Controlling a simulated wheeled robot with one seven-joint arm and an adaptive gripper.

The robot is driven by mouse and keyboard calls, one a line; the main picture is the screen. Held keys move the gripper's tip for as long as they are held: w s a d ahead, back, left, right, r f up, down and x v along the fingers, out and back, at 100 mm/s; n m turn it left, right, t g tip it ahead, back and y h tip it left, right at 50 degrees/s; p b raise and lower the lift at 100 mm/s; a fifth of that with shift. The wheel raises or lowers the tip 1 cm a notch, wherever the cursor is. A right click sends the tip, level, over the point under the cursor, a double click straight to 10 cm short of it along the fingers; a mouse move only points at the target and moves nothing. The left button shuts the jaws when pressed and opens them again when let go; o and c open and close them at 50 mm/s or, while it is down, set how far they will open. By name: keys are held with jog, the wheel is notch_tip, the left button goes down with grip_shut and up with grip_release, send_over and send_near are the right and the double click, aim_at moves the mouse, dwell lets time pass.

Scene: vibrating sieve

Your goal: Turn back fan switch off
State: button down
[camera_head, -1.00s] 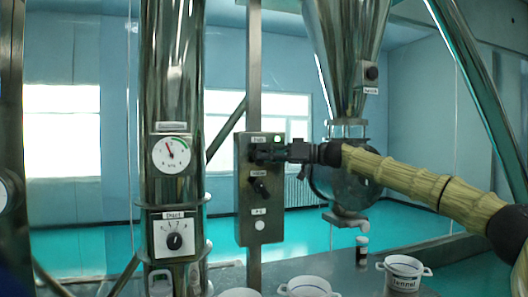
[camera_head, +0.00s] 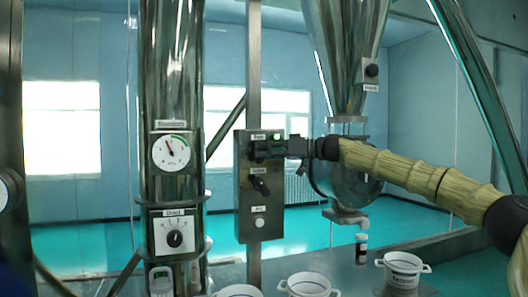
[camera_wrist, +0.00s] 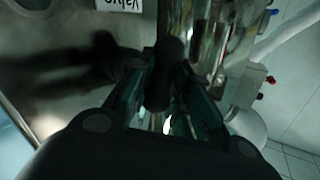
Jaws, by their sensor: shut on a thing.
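A grey control box (camera_head: 243,200) is fixed to a metal post in the head view. My gripper (camera_head: 262,149) reaches in from the right and is shut on the fan switch just below that label. It mostly hides the switch. In the wrist view, a dark knob, the fan switch (camera_wrist: 158,92), sits between my gripper's fingers (camera_wrist: 160,105). A second black switch (camera_head: 260,186) with its own label is below, and a pale button (camera_head: 260,222) is lowest.
A metal column with a round gauge (camera_head: 171,153) and a dial (camera_head: 174,238) stands to the left. A steel hopper (camera_head: 342,50) hangs at the right, above my arm. White tubs (camera_head: 403,276) and a small bottle (camera_head: 362,248) stand below.

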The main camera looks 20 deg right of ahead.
jog(key=h+p, duration=0.1)
jog(key=n+h, duration=0.1)
jog(key=shift+a+r+g+h+p, duration=0.15)
jog(key=shift+r+g+h+p, duration=0.15)
jog(key=shift+r+g+p, duration=0.1)
jog(key=n+h+p, duration=0.1)
jog(key=h+p, duration=0.1)
jog(key=h, duration=0.1)
jog(key=shift+a+g, duration=0.15)
jog(key=shift+g, duration=0.25)
jog(key=h+p, duration=0.1)
jog(key=n+h+p, duration=0.1)
jog(key=shift+a+f+h, duration=0.1)
jog(key=shift+f+h, duration=0.1)
jog(key=shift+h, duration=0.2)
jog(key=shift+f+n+h+p, duration=0.15)
jog(key=shift+n+h+p, duration=0.25)
jog(key=shift+h+p, duration=0.25)
jog(key=shift+f+g, duration=0.1)
jog(key=shift+g, duration=0.2)
jog(key=c, duration=1.6)
grip_release()
